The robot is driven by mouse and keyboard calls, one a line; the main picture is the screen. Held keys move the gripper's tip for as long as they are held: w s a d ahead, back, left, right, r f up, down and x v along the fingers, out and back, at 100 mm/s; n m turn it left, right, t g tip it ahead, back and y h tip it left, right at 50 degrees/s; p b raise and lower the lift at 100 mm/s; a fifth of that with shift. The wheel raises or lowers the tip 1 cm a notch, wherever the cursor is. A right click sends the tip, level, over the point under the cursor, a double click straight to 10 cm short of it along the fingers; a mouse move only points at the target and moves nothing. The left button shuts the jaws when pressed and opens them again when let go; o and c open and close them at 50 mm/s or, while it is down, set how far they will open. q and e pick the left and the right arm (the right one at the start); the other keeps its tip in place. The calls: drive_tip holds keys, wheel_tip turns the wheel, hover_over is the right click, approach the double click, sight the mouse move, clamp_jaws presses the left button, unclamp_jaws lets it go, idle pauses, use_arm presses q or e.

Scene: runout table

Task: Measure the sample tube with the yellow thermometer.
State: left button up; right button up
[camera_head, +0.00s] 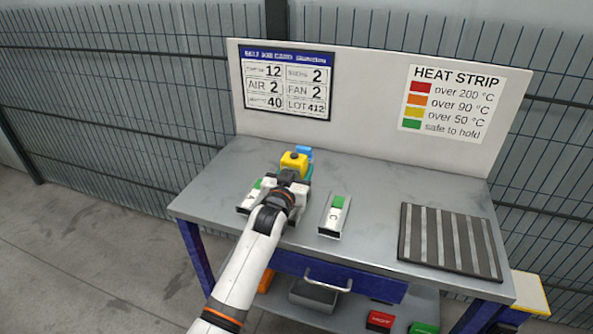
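A yellow block-like thing with a dark spot on top (294,161), which looks like the yellow thermometer, is at the far end of my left gripper (288,177). The gripper hides its lower part, and its fingers are hidden, so I cannot tell whether they hold it. A white piece with a green end, marked C (335,214), lies on the table right of the gripper. A similar green-ended piece (249,197) lies left of the gripper, partly covered by it. I cannot tell which is the sample tube. My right gripper is not in view.
A blue object (304,153) stands just behind the yellow one. A dark ribbed mat (450,240) lies at the right of the grey table (375,190). A back panel (370,90) carries a job card and heat-strip chart. Red and green blocks sit below.

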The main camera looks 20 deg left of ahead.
use_arm(q)
drive_tip(key=shift+f, duration=0.4)
idle(1.1)
drive_tip(key=shift+s, duration=0.1)
wheel_tip(320, 180, up, 8)
drive_tip(key=p, duration=0.7)
drive_tip(key=shift+f, duration=0.2)
drive_tip(key=shift+f, duration=0.1)
